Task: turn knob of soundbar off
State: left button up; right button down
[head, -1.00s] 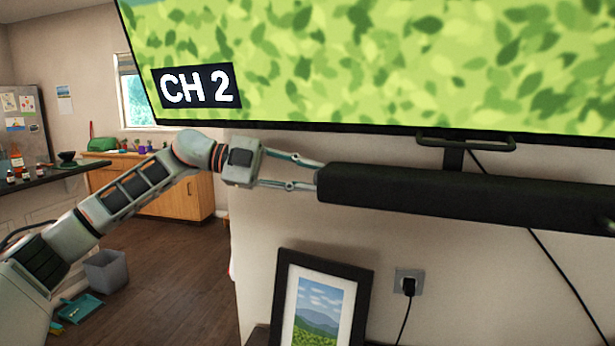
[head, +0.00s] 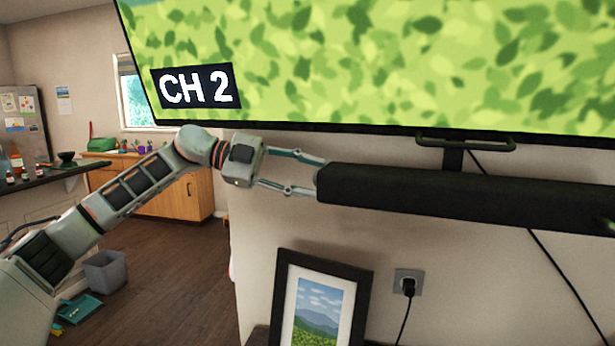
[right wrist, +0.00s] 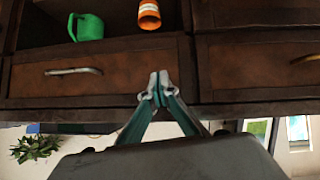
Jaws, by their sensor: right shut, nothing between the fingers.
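The soundbar (head: 460,195) is a long black bar on the wall under the television. My left gripper (head: 318,177) is at its left end, with its two fingers apart, one near the upper edge and one near the lower edge of that end. I cannot tell whether the fingertips touch it. The knob is not clearly visible; the soundbar's left end face is turned away from the head camera. My right gripper (right wrist: 160,88) is shut and empty in the right wrist view, in front of dark wooden drawers.
The television (head: 380,60) shows "CH 2" above the soundbar. A framed picture (head: 318,300) and a plugged wall socket (head: 409,282) are below. In the right wrist view, a green can (right wrist: 86,26) and an orange bottle (right wrist: 149,14) are in an open compartment above the drawers (right wrist: 100,70).

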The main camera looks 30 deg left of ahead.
pick_arm(q)
jog(key=v, duration=1.2)
dwell(0.6)
